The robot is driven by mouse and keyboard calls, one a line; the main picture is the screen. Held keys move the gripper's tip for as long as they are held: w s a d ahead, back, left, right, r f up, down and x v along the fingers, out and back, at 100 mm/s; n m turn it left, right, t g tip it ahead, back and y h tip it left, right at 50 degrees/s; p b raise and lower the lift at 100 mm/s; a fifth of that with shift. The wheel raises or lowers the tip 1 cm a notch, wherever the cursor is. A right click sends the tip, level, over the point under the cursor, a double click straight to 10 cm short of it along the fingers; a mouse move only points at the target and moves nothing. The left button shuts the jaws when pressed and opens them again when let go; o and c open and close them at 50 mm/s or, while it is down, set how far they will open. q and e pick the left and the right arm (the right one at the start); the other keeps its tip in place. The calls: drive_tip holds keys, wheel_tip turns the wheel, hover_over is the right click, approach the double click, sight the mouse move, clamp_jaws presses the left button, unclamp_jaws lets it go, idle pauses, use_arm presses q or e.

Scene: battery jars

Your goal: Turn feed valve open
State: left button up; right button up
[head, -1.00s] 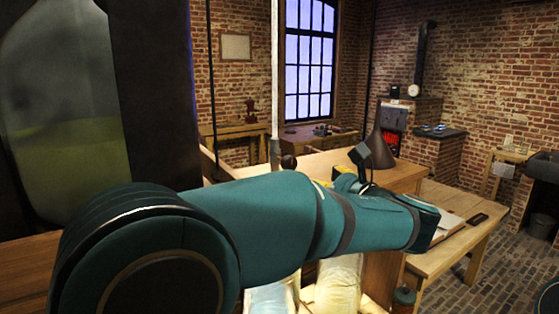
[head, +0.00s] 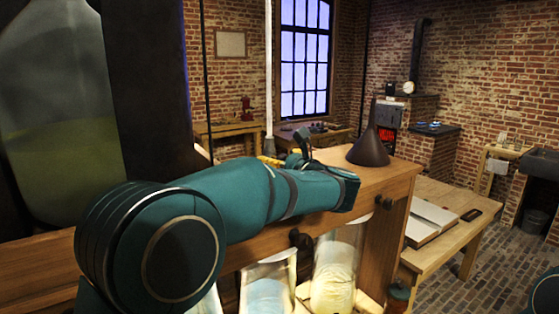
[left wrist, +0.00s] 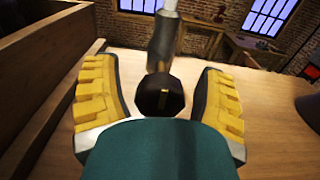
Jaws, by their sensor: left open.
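The feed valve shows in the left wrist view as a dark faceted knob (left wrist: 159,95) with a small yellow mark, at the foot of a pale upright pipe (left wrist: 163,42). My left gripper (left wrist: 155,72) is open, its ridged yellow fingers on either side of the knob, with visible gaps to it. In the head view my left gripper (head: 272,160) is at the base of the pipe (head: 268,70), mostly hidden by my own arm. The knob is hidden there. My right gripper is not in view.
A dark cone (head: 369,150) stands on the wooden cabinet top right of my gripper. Cloudy jars (head: 334,280) stand below the cabinet's front edge. A low table with an open book (head: 430,222) is at right. A large glass vessel (head: 55,120) stands close at left.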

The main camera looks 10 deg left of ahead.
use_arm(q)
clamp_jaws()
drive_tip(key=shift+f, duration=0.1)
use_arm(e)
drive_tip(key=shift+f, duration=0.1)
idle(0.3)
